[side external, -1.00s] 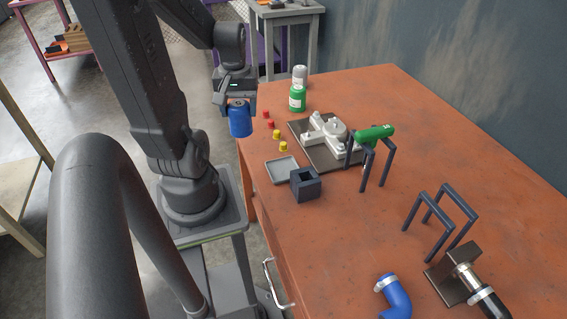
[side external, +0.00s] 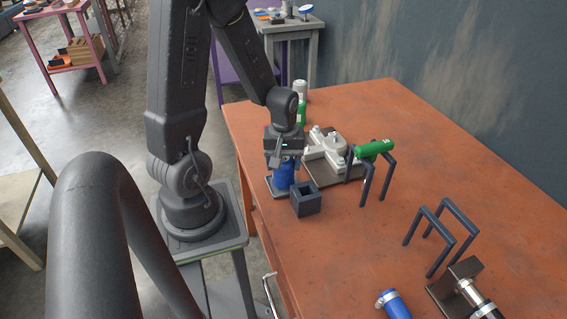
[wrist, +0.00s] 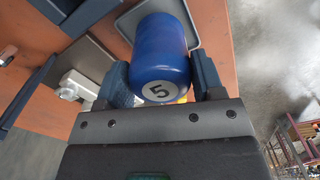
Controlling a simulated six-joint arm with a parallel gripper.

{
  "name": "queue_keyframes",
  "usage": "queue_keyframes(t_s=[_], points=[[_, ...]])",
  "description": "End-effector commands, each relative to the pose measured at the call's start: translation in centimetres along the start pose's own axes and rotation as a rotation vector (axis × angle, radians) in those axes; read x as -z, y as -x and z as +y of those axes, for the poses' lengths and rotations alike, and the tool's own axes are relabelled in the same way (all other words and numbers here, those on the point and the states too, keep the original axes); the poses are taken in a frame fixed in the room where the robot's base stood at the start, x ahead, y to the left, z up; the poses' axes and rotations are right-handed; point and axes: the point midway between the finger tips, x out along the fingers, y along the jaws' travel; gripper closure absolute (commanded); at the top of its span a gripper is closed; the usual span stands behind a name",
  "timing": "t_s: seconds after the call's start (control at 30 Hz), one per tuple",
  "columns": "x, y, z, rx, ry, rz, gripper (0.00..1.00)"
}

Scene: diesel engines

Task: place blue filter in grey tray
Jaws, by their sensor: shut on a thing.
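The blue filter (wrist: 160,48) is a blue cylinder with a white disc marked 5 on its end. My gripper (wrist: 165,85) is shut on it, one finger on each side. In the side view the filter (side external: 283,177) hangs below my gripper (side external: 284,160), over or at the grey tray (side external: 277,195). The wrist view shows the grey tray (wrist: 126,22) beyond the filter's far end. I cannot tell whether the filter touches the tray, as the gripper and filter hide most of it.
A dark square block with a hole (side external: 306,199) stands just right of the tray. Behind it are a white metal part on a dark plate (side external: 325,150) and a green cylinder (side external: 375,149) on a dark stand.

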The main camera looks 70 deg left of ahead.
Motion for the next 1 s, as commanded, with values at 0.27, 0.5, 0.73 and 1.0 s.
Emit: queue_keyframes(t_s=[0.27,0.5,0.73,1.0], points=[[0.04,-0.66,0.0,-0.001,0.0,0.002,0.87],[0.02,-1.01,-0.02,0.0,0.0,0.001,0.36],[0.03,-0.97,-0.02,-0.001,0.0,0.001,0.14],[0.04,-0.89,-0.01,-0.001,-0.001,0.002,0.13]])
